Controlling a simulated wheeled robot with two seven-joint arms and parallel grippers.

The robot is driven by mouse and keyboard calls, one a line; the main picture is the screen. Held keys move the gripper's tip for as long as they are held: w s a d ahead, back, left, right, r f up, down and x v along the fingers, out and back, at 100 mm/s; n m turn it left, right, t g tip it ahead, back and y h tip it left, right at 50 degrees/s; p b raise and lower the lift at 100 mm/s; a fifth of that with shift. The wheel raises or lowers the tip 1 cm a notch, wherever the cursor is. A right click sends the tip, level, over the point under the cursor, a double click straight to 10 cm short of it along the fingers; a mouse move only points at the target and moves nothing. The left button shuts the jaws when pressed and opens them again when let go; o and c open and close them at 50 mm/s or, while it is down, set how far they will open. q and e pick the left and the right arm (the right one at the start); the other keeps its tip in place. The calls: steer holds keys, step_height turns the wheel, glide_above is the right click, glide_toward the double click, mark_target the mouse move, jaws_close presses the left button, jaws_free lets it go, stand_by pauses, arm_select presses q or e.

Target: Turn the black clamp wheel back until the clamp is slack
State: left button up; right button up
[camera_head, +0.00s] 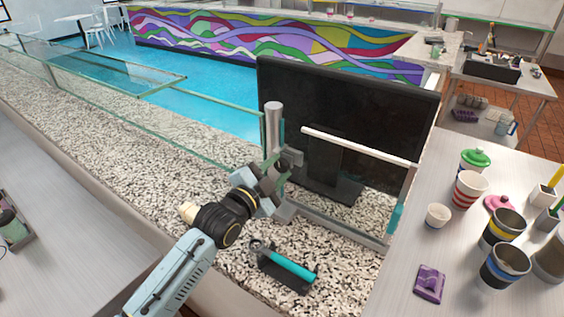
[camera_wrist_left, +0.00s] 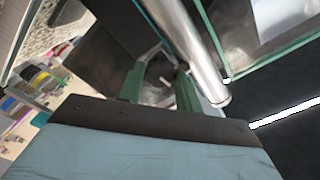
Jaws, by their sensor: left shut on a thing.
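A silver upright post (camera_head: 273,130) stands on the speckled counter, with a grey clamp block (camera_head: 293,157) beside it. My left gripper (camera_head: 280,172) reaches up to this clamp from the lower left. In the left wrist view, its two green fingers (camera_wrist_left: 160,88) are on either side of a dark round part, which I take to be the black clamp wheel (camera_wrist_left: 158,70). The gripper is shut on it. The post also shows in the wrist view (camera_wrist_left: 185,45), just beyond the fingers. In the head view the gripper hides most of the wheel. Whether the clamp is tight or slack cannot be seen. My right gripper is not in view.
A large black screen (camera_head: 350,110) and a white-edged frame (camera_head: 355,143) stand close behind the clamp. A turquoise-handled tool (camera_head: 290,265) lies on the counter in front. Cups, including a red-striped one (camera_head: 469,190), stand on the right table. Glass panels (camera_head: 130,75) run along the left.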

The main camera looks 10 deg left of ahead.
arm_select(q)
steer(key=shift+n+p, duration=0.3)
steer(key=shift+n, duration=0.7)
steer(key=n+p, duration=0.1)
steer(key=n, duration=0.2)
steer(key=shift+n, duration=0.6)
